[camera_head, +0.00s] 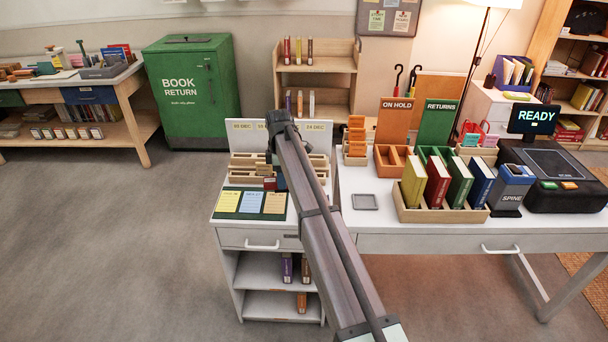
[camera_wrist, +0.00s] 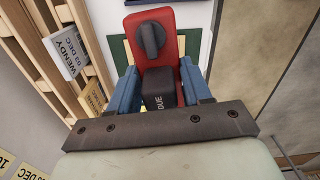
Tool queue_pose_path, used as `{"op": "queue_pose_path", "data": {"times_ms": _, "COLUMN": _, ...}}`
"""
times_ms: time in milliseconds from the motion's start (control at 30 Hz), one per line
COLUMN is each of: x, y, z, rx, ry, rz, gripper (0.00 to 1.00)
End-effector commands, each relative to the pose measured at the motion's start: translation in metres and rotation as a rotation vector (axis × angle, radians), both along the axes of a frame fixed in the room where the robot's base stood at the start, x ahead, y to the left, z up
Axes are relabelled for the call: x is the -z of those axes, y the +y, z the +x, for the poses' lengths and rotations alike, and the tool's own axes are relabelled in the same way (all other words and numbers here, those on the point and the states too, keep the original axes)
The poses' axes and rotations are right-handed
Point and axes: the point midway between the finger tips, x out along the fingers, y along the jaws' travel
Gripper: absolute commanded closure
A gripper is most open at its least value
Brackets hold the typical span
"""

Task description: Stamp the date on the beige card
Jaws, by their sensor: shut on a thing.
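The beige card (camera_head: 275,203) lies at the right end of a dark green mat (camera_head: 240,212) on the small white cabinet, beside a blue card (camera_head: 251,202) and a yellow card (camera_head: 228,201). My gripper (camera_wrist: 161,82) has blue fingers, shut on a red stamp (camera_wrist: 166,22) with a dark round knob and a dark block marked DUE. In the head view, the red stamp (camera_head: 270,184) shows just behind the beige card, partly hidden by my arm. I cannot tell its exact height.
A wooden rack (camera_head: 245,177) with dated cards stands behind the mat; a WENDY 03 DEC card (camera_wrist: 66,54) shows left in the wrist view. A small grey tray (camera_head: 365,202) lies on the desk to the right. A wooden book crate (camera_head: 440,216) stands farther right.

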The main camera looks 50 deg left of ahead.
Motion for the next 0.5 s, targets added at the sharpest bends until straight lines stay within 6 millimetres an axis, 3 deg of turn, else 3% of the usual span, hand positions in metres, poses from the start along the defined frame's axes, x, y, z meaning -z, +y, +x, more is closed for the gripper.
{"op": "queue_pose_path", "data": {"times_ms": 67, "x": 0.002, "y": 0.016, "z": -0.012, "rx": -0.011, "ry": 0.0, "rz": 0.0, "gripper": 0.74}}
{"op": "queue_pose_path", "data": {"times_ms": 167, "x": 0.003, "y": 0.031, "z": -0.011, "rx": 0.024, "ry": -0.002, "rz": 0.002, "gripper": 0.74}}
{"op": "queue_pose_path", "data": {"times_ms": 500, "x": 0.005, "y": 0.032, "z": -0.01, "rx": 0.118, "ry": -0.005, "rz": 0.008, "gripper": 0.74}}
